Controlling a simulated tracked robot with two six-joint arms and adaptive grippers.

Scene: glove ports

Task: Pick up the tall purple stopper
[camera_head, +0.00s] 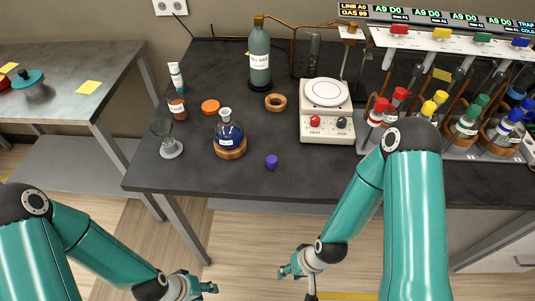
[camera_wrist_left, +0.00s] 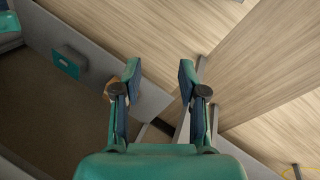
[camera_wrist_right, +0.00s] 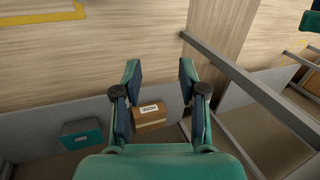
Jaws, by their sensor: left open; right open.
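The tall purple stopper (camera_head: 271,161) is a small purple piece standing on the dark bench top near its front edge, right of the blue round-bottom flask. Nothing touches it. My left gripper (camera_head: 207,288) is low in front of the bench, below and left of the stopper; the left wrist view shows its fingers (camera_wrist_left: 159,80) apart with nothing between them. My right gripper (camera_head: 287,270) is also low in front of the bench, below the stopper; its fingers (camera_wrist_right: 159,80) are apart and empty in the right wrist view. Neither wrist view shows the stopper.
The blue flask (camera_head: 229,136) sits on a cork ring, with a glass funnel (camera_head: 168,140) at left. A hotplate (camera_head: 327,110) and a rack with coloured valves (camera_head: 450,42) stand at right. The bench front edge (camera_head: 230,200) lies between grippers and stopper.

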